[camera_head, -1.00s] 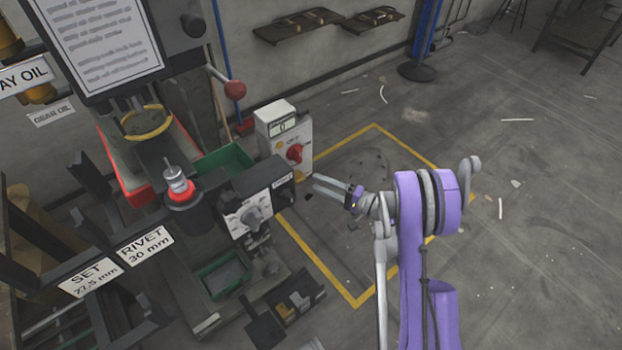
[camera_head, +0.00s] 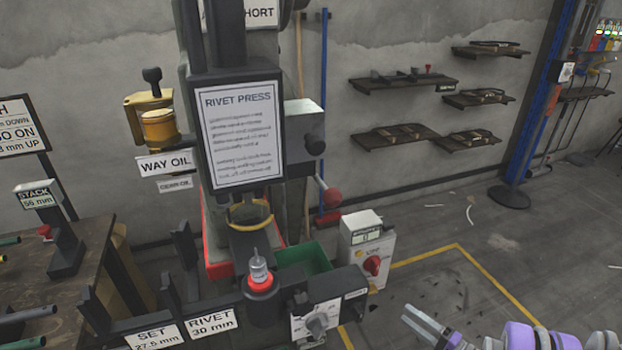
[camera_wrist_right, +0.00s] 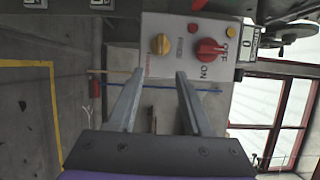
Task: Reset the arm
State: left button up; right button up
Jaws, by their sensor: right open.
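My right gripper (camera_head: 430,322) is at the lower right of the head view, with its grey fingers pointing up and left and its purple arm partly cut off by the frame's edge. In the right wrist view the right gripper (camera_wrist_right: 155,95) is open, with nothing between its fingers. Beyond its fingertips is a grey control box (camera_wrist_right: 183,35) with a red OFF/ON knob (camera_wrist_right: 208,50) and a yellow knob (camera_wrist_right: 160,44). The same box (camera_head: 362,240) stands right of the rivet press in the head view, apart from the gripper. My left gripper is not in view.
The rivet press carries a sign (camera_head: 240,135) and a red-ball lever (camera_head: 331,197). Shelves (camera_head: 395,137) hang on the back wall. The floor inside the yellow line (camera_head: 415,258) is mostly clear.

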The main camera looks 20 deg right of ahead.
jog(key=s+a+r+n+g+h, duration=0.15)
jog(key=a+n+g, duration=0.5)
jog(key=a, duration=1.15)
jog(key=s+a+r+n+g+h, duration=0.2)
jog(key=s+n+g+h, duration=0.1)
jog(key=s, duration=0.6)
jog(key=s+a+r+n+g+h, duration=0.1)
jog(key=s+a+n+g+h, duration=0.2)
jog(key=s, duration=0.6)
pick_arm(q)
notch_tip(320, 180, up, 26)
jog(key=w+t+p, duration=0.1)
jog(key=p, duration=2.1)
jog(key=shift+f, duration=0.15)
pick_arm(e)
notch_tip(320, 180, up, 26)
jog(key=d+t, duration=0.1)
jog(key=t, duration=0.1)
jog(key=shift+w+h, duration=0.2)
jog(key=shift+h, duration=0.15)
jog(key=shift+s, duration=0.15)
